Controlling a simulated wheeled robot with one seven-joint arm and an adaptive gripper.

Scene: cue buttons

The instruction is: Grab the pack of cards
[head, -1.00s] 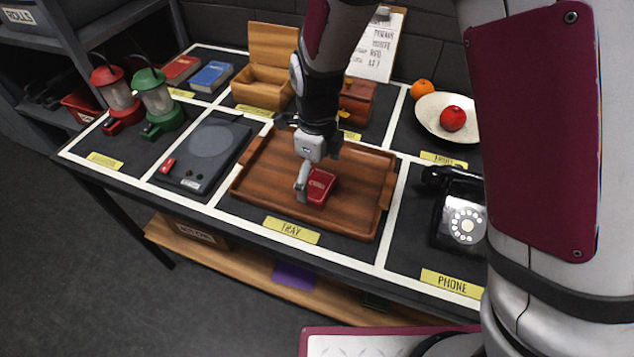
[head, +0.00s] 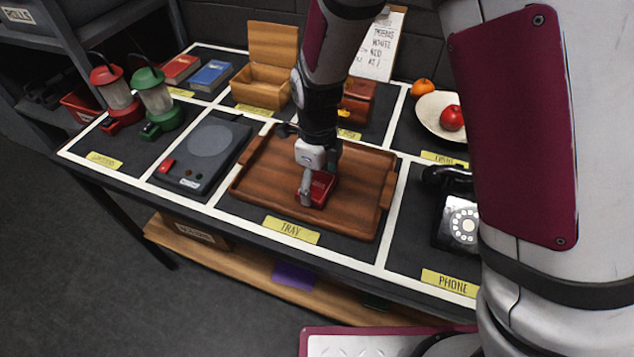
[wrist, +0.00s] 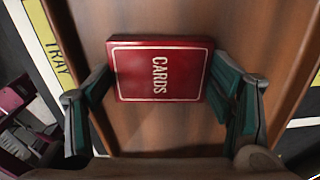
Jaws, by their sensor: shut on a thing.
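The red pack of cards (head: 322,185), lettered CARDS, is at the middle of the brown wooden tray (head: 262,170). The pack also shows face up in the wrist view (wrist: 158,70). My gripper (head: 315,192) is low over the tray and shut on the pack, with one finger at each side of it. In the head view the gripper hides part of the pack. I cannot tell whether the pack rests on the tray or is slightly above it.
A black rotary phone (head: 460,220) stands to the right. A flat grey device (head: 205,150) lies to the left, with red and green lanterns (head: 155,100) beyond it. An open wooden box (head: 262,90) and a fruit bowl (head: 432,108) are behind.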

